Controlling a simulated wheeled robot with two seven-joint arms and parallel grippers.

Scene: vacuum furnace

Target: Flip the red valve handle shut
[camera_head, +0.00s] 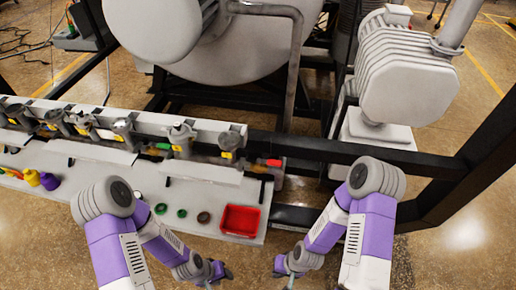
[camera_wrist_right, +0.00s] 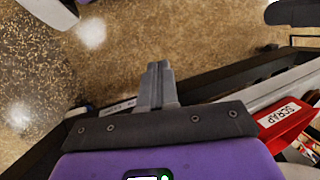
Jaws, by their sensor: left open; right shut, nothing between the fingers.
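The red valve handle (camera_head: 273,163) is small and sits at the right end of the row of valves on the bench, lying about level in the head view. My left gripper (camera_head: 224,273) is open, low in front of the bench and well below the handle in the picture. My right gripper (camera_head: 285,273) is also in front of the bench, apart from the handle. In the right wrist view its fingers (camera_wrist_right: 157,72) are together with nothing between them. The handle cannot be made out in that wrist view.
A red tray (camera_head: 240,220) stands on the bench's front right corner; the wrist view shows it marked SCRAP (camera_wrist_right: 287,120). Green rings (camera_head: 161,209) lie left of it. A green valve handle (camera_head: 163,146) is further left. A dark frame post (camera_head: 470,160) stands at right.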

